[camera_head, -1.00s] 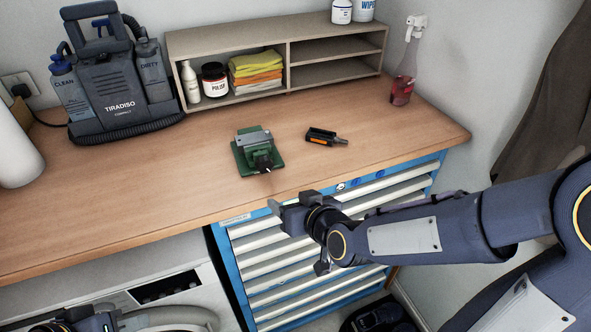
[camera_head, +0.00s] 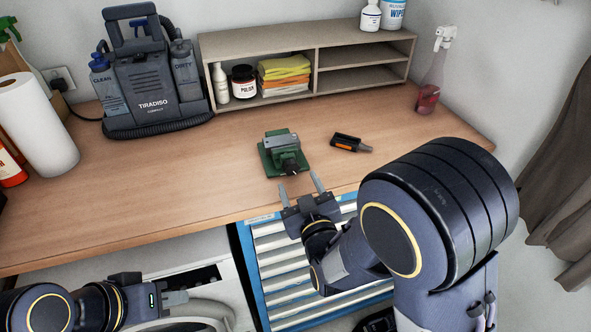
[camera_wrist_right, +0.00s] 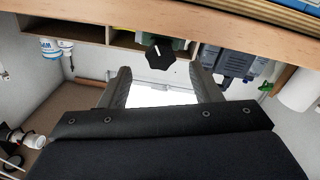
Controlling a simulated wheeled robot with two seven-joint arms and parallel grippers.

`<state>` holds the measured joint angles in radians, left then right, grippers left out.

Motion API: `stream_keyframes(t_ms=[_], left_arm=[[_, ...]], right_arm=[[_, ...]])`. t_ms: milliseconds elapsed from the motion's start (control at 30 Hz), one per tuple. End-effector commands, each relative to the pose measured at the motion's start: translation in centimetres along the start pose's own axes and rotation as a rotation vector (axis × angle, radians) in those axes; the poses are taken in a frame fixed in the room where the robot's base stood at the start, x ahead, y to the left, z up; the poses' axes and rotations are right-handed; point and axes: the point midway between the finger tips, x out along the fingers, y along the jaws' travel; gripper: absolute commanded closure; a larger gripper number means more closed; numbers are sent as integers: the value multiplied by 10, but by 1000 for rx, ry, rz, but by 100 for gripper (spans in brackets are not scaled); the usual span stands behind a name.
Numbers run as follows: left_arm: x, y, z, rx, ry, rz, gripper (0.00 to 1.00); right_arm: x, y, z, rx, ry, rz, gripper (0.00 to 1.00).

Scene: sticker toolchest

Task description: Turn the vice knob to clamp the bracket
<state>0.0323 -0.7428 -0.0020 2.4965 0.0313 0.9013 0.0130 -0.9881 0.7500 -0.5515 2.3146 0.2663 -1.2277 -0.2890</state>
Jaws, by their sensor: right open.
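The green vice (camera_head: 286,153) stands on the wooden bench with its knob side toward me. A grey metal piece lies across its top; I cannot tell whether this is the bracket. The black vice knob (camera_wrist_right: 160,55) shows in the right wrist view, just beyond and between the fingertips. My right gripper (camera_head: 299,186) is open and empty at the bench's front edge, its fingers pointing at the vice, apart from the knob. It also shows in the right wrist view (camera_wrist_right: 160,72). My left gripper (camera_head: 176,298) is low at the left, below the bench top, with its finger gap unclear.
A black and orange tool (camera_head: 350,143) lies right of the vice. A shelf (camera_head: 316,70), a grey cleaning machine (camera_head: 152,90) and a spray bottle (camera_head: 429,95) stand at the back. A paper roll (camera_head: 38,125) is at left. The bench left of the vice is clear.

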Motion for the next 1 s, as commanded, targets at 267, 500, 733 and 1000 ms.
stream_keyframes(t_ms=[267,500,733,1000], left_arm=[[-13,6,-7,0,0,0,76],[-14,7,-7,0,0,0,76],[-14,6,-7,0,0,0,76],[-14,6,-7,0,0,0,76]], right_arm=[[41,1,-1,1,-3,0,42],[50,0,0,2,-2,-1,42],[50,0,0,2,-2,-1,51],[50,0,0,3,-2,-1,87]])
